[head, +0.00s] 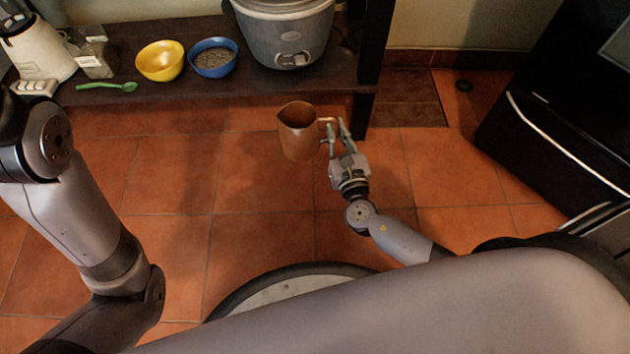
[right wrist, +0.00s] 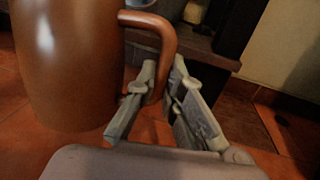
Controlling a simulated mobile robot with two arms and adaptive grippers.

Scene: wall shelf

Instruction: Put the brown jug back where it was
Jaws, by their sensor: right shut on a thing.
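The brown jug (head: 299,135) is held up in front of the shelf in the head view, over the tiled floor, and looks roughly upright. My right gripper (head: 338,128) is to the right of the jug and shut on its handle. In the right wrist view the jug (right wrist: 68,65) fills the left side, and its handle (right wrist: 165,40) passes down between the fingers of my right gripper (right wrist: 160,85). My left arm comes in at the left of the head view, but its gripper is out of the frame.
The dark shelf (head: 230,95) carries a grey rice cooker (head: 285,35), a blue bowl (head: 213,70), a yellow bowl (head: 148,75), a green spoon (head: 106,86), a glass jar (head: 97,66) and a white appliance (head: 40,48). A black appliance (head: 550,120) stands at right.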

